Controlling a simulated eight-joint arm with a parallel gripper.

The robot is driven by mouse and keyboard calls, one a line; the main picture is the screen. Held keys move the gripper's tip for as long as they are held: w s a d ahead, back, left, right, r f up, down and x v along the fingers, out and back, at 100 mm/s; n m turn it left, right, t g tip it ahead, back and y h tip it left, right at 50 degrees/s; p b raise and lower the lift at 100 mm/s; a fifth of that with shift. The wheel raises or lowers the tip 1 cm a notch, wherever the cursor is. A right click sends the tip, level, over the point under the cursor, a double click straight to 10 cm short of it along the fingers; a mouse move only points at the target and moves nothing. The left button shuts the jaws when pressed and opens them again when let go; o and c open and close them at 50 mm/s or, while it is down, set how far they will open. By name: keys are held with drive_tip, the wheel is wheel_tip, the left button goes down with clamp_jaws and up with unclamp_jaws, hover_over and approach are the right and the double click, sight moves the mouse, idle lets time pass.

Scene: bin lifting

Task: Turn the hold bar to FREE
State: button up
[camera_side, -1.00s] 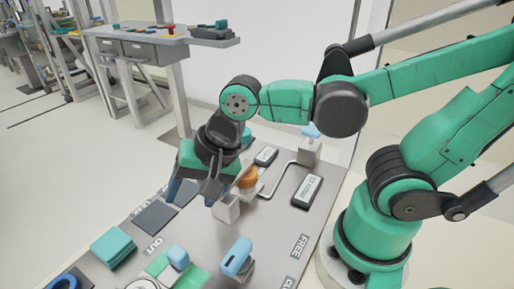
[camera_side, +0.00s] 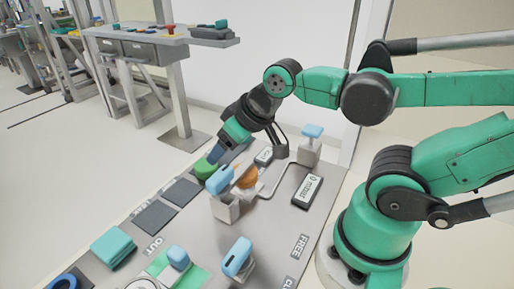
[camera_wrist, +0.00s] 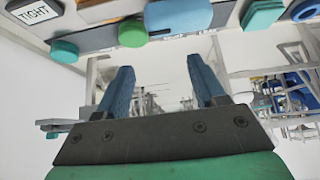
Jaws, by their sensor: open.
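A blue handle (camera_side: 238,258) on a grey mount stands at the front of the bench, left of the FREE label (camera_side: 300,246). It looks like the hold bar, but I cannot be sure. A second label below FREE is cut off by the frame. My gripper (camera_side: 209,155) is at the far left edge of the bench in the side view, well away from that handle, its fingers pointing down-left close to a green round part (camera_side: 205,169). In the wrist view my gripper (camera_wrist: 160,66) is open, with nothing between its blue fingers.
Another blue handle (camera_side: 219,181) tops a pale block near my gripper, beside an orange part (camera_side: 245,177). A blue-topped post (camera_side: 312,131) stands at the back. A display (camera_side: 307,191), dark pads (camera_side: 155,217) and a teal block (camera_side: 113,246) are on the bench. A TIGHT label (camera_wrist: 35,12) shows.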

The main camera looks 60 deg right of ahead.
sight(219, 175)
drive_tip(key=n, duration=0.1)
drive_tip(key=n+g, duration=0.1)
drive_tip(key=n, duration=0.1)
drive_tip(key=n+g, duration=0.1)
drive_tip(key=n, duration=0.1)
drive_tip(key=shift+w+a+r, duration=0.1)
drive_tip(key=shift+a+r, duration=0.15)
drive_tip(key=shift+a, duration=0.15)
drive_tip(key=n+g, duration=0.1)
drive_tip(key=n, duration=0.2)
drive_tip(key=shift+a+r, duration=0.1)
drive_tip(key=shift+a, duration=0.1)
drive_tip(key=n, duration=0.2)
drive_tip(key=n+g, duration=0.1)
drive_tip(key=n, duration=0.1)
drive_tip(key=n+g, duration=0.1)
drive_tip(key=shift+w+a+r+n, duration=0.1)
drive_tip(key=shift+a+r+n, duration=0.05)
drive_tip(key=shift+a+n, duration=0.25)
drive_tip(key=n, duration=0.1)
drive_tip(key=n+g, duration=0.2)
drive_tip(key=n, duration=0.1)
drive_tip(key=shift+a, duration=0.25)
drive_tip(key=shift+f, duration=2.7)
drive_tip(key=shift+c, duration=0.2)
clamp_jaws()
